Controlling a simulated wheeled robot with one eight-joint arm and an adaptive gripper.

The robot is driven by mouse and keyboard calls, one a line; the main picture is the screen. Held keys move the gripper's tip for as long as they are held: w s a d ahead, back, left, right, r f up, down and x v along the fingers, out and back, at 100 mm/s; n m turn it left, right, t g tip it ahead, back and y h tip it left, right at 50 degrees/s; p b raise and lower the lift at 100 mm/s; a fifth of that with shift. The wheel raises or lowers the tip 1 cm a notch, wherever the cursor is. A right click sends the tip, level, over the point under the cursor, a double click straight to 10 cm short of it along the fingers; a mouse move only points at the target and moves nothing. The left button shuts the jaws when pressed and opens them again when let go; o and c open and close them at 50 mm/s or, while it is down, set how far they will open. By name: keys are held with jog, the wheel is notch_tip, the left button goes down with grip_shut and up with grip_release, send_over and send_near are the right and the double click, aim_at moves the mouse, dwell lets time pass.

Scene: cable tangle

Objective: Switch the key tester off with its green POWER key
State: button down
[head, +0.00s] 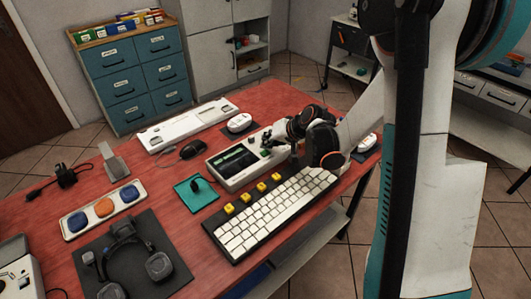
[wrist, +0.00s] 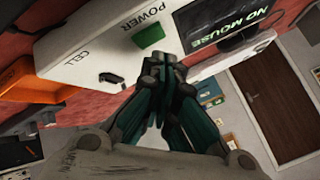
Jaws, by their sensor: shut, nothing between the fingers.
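The key tester (head: 236,181) is a pale box with a dark screen (head: 233,160), standing on the red table. In the wrist view its screen (wrist: 231,22) is lit and reads "NO MOUSE" in green. The green POWER key (wrist: 148,35) sits on the pale panel beside the screen, under the word POWER. My gripper (wrist: 163,62) is shut and empty, its fingertips right beside the green key in the picture; I cannot tell whether they touch it. In the head view my gripper (head: 270,147) is over the tester's right end and hides part of it.
A white keyboard (head: 262,222) with several yellow keys lies in front of the tester. A teal mat (head: 187,197) is on its left, a black mouse (head: 192,150) and a pale keyboard (head: 170,131) behind. A CELL socket or lever (wrist: 110,79) is near the fingers.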

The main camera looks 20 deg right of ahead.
aim_at(267, 151)
jog(key=shift+f+b, duration=0.4)
jog(key=shift+f, duration=0.05)
jog(key=shift+f, duration=0.4)
dwell(0.6)
jog(key=shift+r, duration=0.1)
jog(key=shift+r+p, duration=0.4)
jog(key=shift+r, duration=0.4)
jog(key=shift+r+p, duration=2.1)
jog(key=shift+r, duration=0.9)
